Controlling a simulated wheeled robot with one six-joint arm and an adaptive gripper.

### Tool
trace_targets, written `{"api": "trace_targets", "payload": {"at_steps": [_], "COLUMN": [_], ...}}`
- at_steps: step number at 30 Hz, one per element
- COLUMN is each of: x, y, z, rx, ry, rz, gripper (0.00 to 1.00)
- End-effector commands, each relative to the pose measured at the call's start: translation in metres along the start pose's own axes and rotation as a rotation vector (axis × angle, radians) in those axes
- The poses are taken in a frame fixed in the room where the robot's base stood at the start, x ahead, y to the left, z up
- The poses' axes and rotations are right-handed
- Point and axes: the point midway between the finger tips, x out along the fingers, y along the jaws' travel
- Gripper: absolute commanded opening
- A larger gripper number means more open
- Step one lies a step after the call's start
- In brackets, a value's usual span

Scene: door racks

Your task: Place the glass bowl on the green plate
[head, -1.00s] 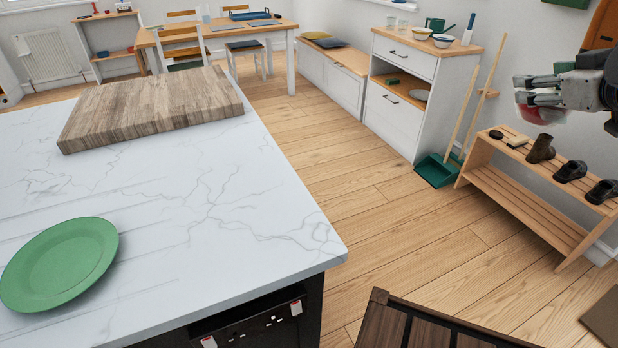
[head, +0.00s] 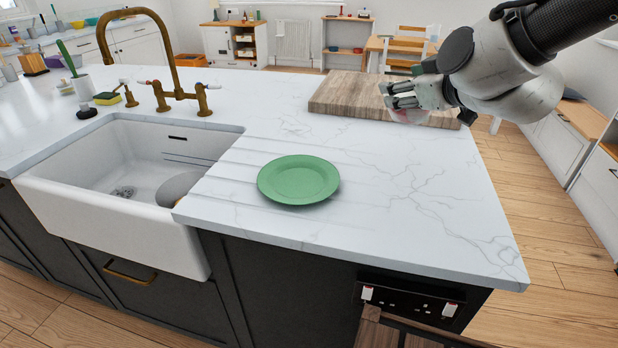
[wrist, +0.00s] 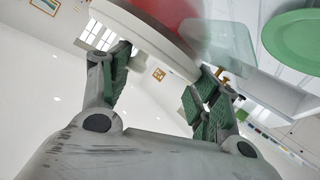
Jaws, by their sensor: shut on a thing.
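The green plate (head: 298,180) lies empty on the white marble counter, right of the sink. It also shows at the upper right of the wrist view (wrist: 297,42). My gripper (head: 392,95) is in the air to the right of and beyond the plate, in front of the wooden board.
A thick wooden board (head: 345,95) lies on the counter behind the plate. A white sink (head: 120,205) with a brass tap (head: 178,95) is on the left. Bare counter lies between plate and gripper. A dark wooden chair-like top (head: 385,335) stands at the front edge.

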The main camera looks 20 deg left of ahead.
Motion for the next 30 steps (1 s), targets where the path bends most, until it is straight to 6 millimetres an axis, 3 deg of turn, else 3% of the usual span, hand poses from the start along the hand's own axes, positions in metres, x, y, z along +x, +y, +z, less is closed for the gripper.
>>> {"api": "trace_targets", "payload": {"at_steps": [1, 6, 9, 12, 15, 20, 30], "x": [0.012, 0.032, 0.035, 0.035, 0.033, 0.029, 0.047], "y": [-0.035, -0.134, -0.178, -0.208, -0.224, -0.228, -0.247], "z": [-0.013, -0.042, -0.051, -0.057, -0.059, -0.061, -0.012], "rx": [-0.020, -0.071, -0.094, -0.110, -0.106, -0.037, -0.035], "ry": [0.016, 0.053, 0.067, 0.076, 0.080, 0.077, 0.073], "rz": [-0.040, -0.131, -0.168, -0.191, -0.208, -0.232, -0.234], "gripper": [0.00, 0.00, 0.00, 0.00, 0.00, 0.00, 0.00]}}
